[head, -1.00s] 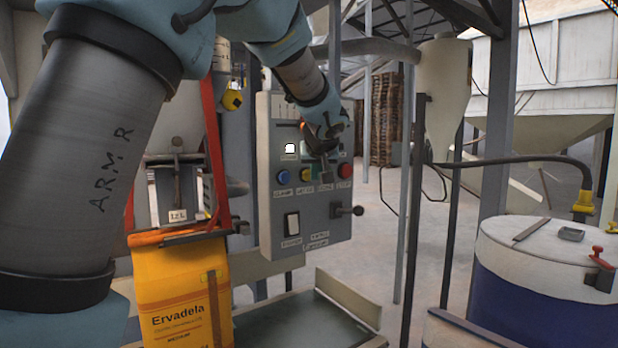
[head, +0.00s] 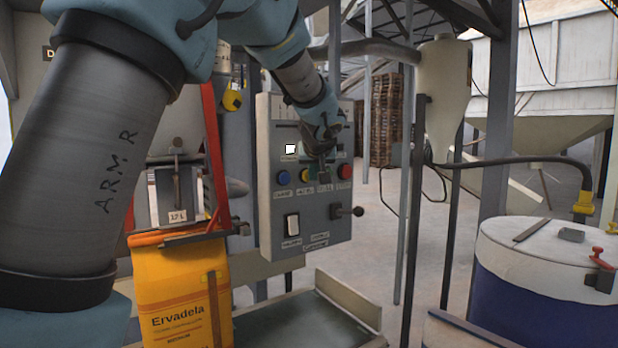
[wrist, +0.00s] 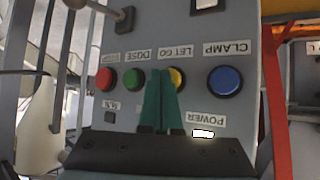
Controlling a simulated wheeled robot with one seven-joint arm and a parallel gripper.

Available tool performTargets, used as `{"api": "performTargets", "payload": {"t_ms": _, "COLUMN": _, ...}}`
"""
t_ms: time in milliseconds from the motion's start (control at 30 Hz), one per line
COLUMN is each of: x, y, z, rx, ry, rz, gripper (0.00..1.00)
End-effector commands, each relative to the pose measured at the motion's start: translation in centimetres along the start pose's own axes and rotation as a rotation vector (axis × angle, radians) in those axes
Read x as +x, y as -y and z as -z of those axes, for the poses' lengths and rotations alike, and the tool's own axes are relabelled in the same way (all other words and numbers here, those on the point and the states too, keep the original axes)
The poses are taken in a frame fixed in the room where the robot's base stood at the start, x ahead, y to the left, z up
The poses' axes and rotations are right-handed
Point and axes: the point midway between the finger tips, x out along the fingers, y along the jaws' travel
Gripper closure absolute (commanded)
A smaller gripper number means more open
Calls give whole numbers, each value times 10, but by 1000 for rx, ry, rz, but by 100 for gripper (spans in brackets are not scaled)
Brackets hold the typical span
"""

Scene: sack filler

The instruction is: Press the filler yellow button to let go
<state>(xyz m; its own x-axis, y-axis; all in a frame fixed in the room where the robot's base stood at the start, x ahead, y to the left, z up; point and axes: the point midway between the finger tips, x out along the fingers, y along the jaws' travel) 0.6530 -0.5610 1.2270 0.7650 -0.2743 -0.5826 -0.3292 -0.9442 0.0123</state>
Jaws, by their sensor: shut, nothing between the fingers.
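The yellow button (head: 305,175) sits in the button row on the grey filler panel (head: 262,200). In the wrist view the yellow button (wrist: 177,78), under an upside-down "LET GO" label, is partly covered by my fingers. My gripper (head: 323,180) is shut and empty in front of the panel. In the wrist view the fingertips of my gripper (wrist: 161,80) overlap the side of the yellow button towards the green button (wrist: 134,79). I cannot tell whether they touch the panel. A yellow sack (head: 180,290) marked "Ervadela" hangs under the spout at left.
The blue button (wrist: 225,80) and red button (wrist: 105,78) flank the yellow and green ones. A rocker switch (head: 292,225) and a lever knob (head: 357,211) sit lower on the panel. A drum (head: 535,290) stands at right.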

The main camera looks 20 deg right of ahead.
Motion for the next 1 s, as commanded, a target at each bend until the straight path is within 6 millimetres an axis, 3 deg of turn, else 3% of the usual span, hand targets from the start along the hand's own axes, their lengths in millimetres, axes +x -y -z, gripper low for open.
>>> {"api": "performTargets", "payload": {"t_ms": 567, "x": 2, "y": 1, "z": 1, "rx": 0, "ry": 0, "rz": 0, "gripper": 100}}
{"api": "performTargets", "payload": {"t_ms": 1000, "x": -10, "y": -8, "z": -9, "rx": 0, "ry": 0, "rz": -1, "gripper": 100}}
